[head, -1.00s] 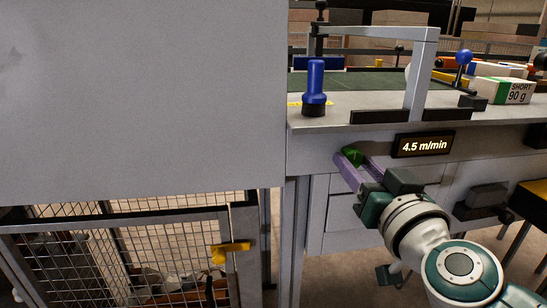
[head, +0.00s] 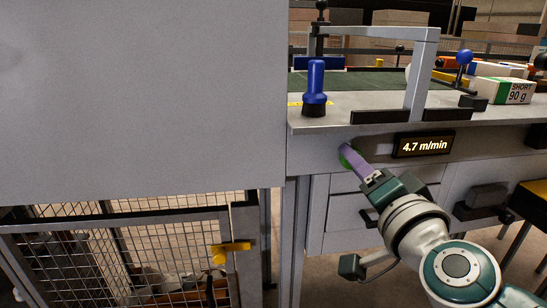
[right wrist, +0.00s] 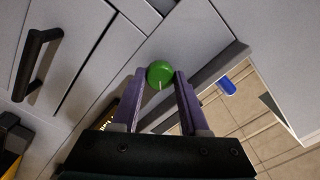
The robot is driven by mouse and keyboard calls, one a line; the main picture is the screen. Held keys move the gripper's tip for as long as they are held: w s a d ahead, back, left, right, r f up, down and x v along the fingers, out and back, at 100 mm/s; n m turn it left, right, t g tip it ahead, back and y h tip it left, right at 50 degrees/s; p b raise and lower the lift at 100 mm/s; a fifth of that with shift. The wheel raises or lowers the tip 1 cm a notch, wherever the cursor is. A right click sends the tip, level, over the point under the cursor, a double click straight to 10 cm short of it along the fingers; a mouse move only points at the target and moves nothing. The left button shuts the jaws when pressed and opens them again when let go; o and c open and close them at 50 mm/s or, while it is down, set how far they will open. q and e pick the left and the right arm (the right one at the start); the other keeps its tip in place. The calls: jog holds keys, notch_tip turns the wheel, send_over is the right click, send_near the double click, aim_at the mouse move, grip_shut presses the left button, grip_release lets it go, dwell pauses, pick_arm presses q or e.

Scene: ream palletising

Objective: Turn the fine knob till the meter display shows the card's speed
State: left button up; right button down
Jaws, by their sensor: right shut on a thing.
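The green fine knob (head: 345,158) is on the front panel of the grey bench, mostly hidden by my fingers in the head view. The meter display (head: 425,145), to its right, reads 4.7 m/min. My right gripper (head: 349,157) is shut on the knob with its purple fingers. In the right wrist view the round green knob (right wrist: 159,72) sits between the fingertips, and a pale pointer mark shows on its face. No card with a readable speed is visible. My left gripper is not in view.
A blue-handled tool (head: 315,82) stands upright on the bench top (head: 345,110). A grey frame (head: 420,75) rises above the display. A ream marked SHORT 90 g (head: 517,92) lies at the right. A large grey panel (head: 140,95) fills the left, above a mesh cage (head: 110,260).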

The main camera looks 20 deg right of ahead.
jog(key=shift+m, duration=1)
jog(key=shift+c, duration=2)
grip_release()
jog(key=shift+s, duration=0.1)
